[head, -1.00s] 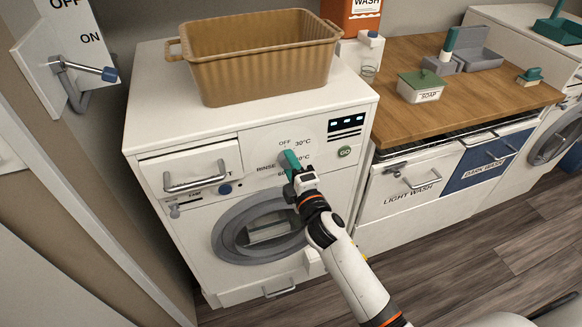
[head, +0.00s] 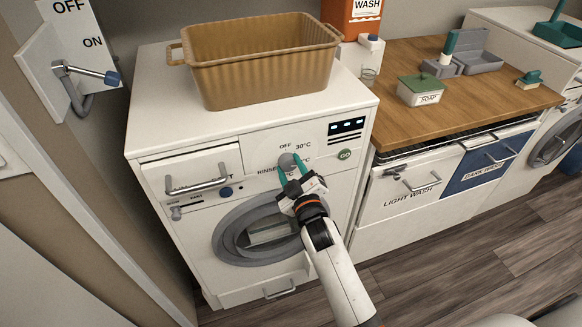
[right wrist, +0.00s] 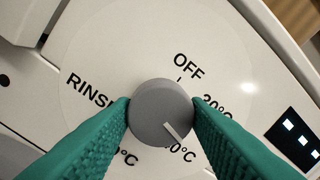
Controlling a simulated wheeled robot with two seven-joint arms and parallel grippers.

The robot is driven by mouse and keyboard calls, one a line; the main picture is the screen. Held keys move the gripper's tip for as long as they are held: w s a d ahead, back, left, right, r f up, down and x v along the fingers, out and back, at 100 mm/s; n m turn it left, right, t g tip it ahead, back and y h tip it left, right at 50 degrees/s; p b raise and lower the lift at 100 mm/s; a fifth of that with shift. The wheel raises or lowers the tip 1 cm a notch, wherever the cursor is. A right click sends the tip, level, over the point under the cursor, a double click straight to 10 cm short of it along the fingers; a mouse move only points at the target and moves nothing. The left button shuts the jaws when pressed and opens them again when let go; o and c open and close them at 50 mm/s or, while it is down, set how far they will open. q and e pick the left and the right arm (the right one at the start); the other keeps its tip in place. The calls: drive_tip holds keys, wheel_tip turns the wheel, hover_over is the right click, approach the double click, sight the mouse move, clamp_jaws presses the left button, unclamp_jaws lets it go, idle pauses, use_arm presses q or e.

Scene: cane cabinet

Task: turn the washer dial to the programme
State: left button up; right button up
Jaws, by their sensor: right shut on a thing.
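The washer dial (head: 287,161) is a round grey knob on the white washer's front panel. It also shows in the right wrist view (right wrist: 160,112), where its pale pointer line slants to the lower right, towards a partly hidden label ending in "0°C". OFF stands above the dial, RINSE to its left, and another temperature label to its upper right. My right gripper (head: 294,176) has its two green fingers on opposite sides of the dial, shut on it; they also show in the right wrist view (right wrist: 161,118). My left gripper is not in view.
The green GO button (head: 345,155) and a small display (head: 346,126) are right of the dial. A drawer handle (head: 197,186) sticks out at left, and the round door (head: 258,232) is below. A tan basket (head: 262,75) stands on top.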

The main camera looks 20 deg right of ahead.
drive_tip(key=shift+m, duration=0.6)
drive_tip(key=shift+f, duration=0.1)
drive_tip(key=o, duration=1)
drive_tip(key=shift+s, duration=0.1)
drive_tip(key=s, duration=0.4)
drive_tip(key=s+b, duration=0.1)
drive_tip(key=s, duration=0.6)
drive_tip(key=shift+s+d+f, duration=0.1)
drive_tip(key=shift+s+f, duration=0.2)
drive_tip(key=shift+s, duration=0.1)
